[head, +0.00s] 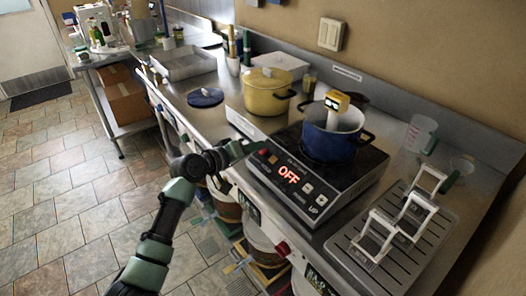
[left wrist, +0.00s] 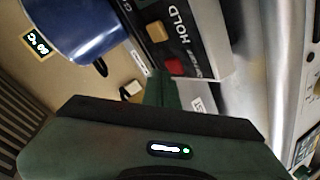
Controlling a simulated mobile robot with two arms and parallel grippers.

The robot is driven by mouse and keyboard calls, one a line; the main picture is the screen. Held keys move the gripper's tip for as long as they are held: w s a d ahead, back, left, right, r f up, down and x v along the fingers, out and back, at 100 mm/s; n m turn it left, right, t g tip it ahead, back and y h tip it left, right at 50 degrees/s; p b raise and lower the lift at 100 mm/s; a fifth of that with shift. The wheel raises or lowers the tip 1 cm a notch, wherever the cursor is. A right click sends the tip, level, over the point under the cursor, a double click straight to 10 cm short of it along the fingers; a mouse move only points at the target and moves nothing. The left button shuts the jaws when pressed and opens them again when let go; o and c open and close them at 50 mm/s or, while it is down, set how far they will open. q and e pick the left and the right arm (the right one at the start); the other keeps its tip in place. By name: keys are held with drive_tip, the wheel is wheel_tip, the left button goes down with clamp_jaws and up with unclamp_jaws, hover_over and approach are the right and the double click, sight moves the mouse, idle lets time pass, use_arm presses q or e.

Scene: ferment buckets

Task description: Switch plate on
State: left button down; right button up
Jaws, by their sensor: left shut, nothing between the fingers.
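The black hot plate (head: 300,180) stands on the steel counter, and its red display (head: 289,176) reads OFF. A red button (left wrist: 174,67) and a yellow button (left wrist: 157,31) beside the HOLD label show in the left wrist view. A blue pot (head: 328,142) stands on the plate with a yellow-topped thermometer (head: 338,101) at its rim; the pot also shows in the left wrist view (left wrist: 75,25). My left gripper (head: 253,146) is shut and empty at the left end of the panel, close to the red button. Whether it touches is unclear. My right gripper is out of view.
A yellow pot (head: 265,97) and a blue lid (head: 206,97) are left of the plate. White frames (head: 409,215) stand on a ridged drain tray (head: 443,240) at right, near clear measuring cups (head: 421,133). Buckets (head: 262,232) sit below the counter.

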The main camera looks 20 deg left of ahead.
use_arm(q)
drive_tip(key=shift+w+d+f+b, duration=0.15)
drive_tip(key=shift+f+b, duration=0.2)
drive_tip(key=shift+f, duration=0.05)
idle(0.4)
drive_tip(key=shift+s+a+r+p, duration=0.15)
drive_tip(key=shift+s+r+p, duration=0.05)
drive_tip(key=shift+r+p, duration=0.25)
drive_tip(key=shift+s+a+r+p, duration=0.15)
drive_tip(key=shift+r+p, duration=0.2)
drive_tip(key=shift+p, duration=0.1)
drive_tip(key=shift+s+a+r+p, duration=0.2)
drive_tip(key=shift+r+p, duration=0.45)
drive_tip(key=shift+r, duration=0.05)
drive_tip(key=r+p, duration=0.1)
drive_tip(key=s+a+r+p, duration=0.1)
drive_tip(key=s+r+p, duration=0.1)
drive_tip(key=shift+a+r+p, duration=0.2)
drive_tip(key=shift+r+p, duration=0.15)
drive_tip(key=shift+r, duration=0.05)
